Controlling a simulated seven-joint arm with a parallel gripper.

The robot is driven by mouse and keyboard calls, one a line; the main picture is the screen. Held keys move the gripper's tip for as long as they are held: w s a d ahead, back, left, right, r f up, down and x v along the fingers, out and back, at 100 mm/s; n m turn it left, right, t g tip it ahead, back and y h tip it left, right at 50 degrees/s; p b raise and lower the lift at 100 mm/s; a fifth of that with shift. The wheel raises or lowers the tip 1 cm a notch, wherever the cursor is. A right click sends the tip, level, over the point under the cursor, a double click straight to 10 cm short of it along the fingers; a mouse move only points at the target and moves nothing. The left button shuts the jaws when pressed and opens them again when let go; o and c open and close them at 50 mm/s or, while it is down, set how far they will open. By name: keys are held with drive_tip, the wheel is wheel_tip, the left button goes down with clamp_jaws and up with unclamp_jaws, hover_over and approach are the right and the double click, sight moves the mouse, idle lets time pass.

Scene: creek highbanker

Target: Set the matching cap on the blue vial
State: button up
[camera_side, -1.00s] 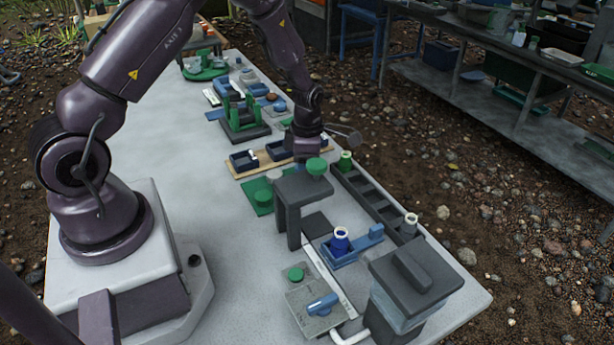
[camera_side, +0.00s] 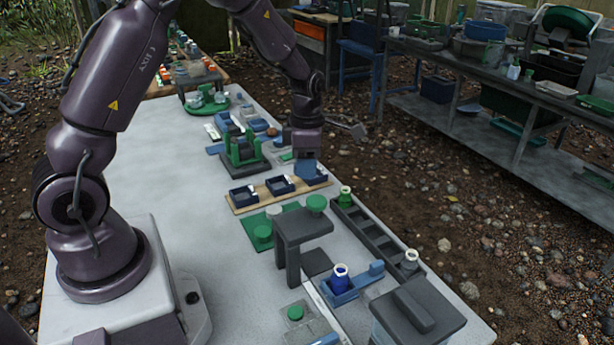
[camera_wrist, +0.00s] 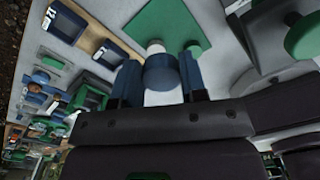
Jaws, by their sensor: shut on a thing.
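The blue vial (camera_side: 341,279) stands upright in a blue holder (camera_side: 344,297) near the front right of the bench, its pale open top showing. My gripper (camera_side: 306,172) is over the right end of the wooden board, behind and left of the vial. The wrist view shows a blue round cap (camera_wrist: 160,72) between the two dark blue fingers, and my gripper is shut on it. In the side view the cap cannot be told apart from the fingers. A green mat (camera_side: 250,226) holds a green cap (camera_side: 262,236) and a whitish cap (camera_side: 273,212).
A dark stand (camera_side: 303,226) with a green knob (camera_side: 316,203) rises between my gripper and the blue vial. A dark rack (camera_side: 370,233) holds a green vial (camera_side: 345,197) and a grey one (camera_side: 410,260). A dark-lidded box (camera_side: 415,307) is at front right. Dark trays (camera_side: 242,194) sit on the board.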

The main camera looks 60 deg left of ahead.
drive_tip(key=r, duration=0.6)
drive_tip(key=shift+d+r, duration=0.1)
drive_tip(key=shift+d, duration=0.3)
drive_tip(key=d+m, duration=0.6)
drive_tip(key=d, duration=0.5)
drive_tip(key=m, duration=0.6)
hover_over(343, 272)
wheel_tip(343, 272, down, 4)
drive_tip(key=shift+f, duration=2.9)
drive_tip(key=shift+f, duration=0.1)
drive_tip(key=shift+f, duration=0.6)
drive_tip(key=shift+f, duration=0.2)
drive_tip(key=shift+f, duration=0.4)
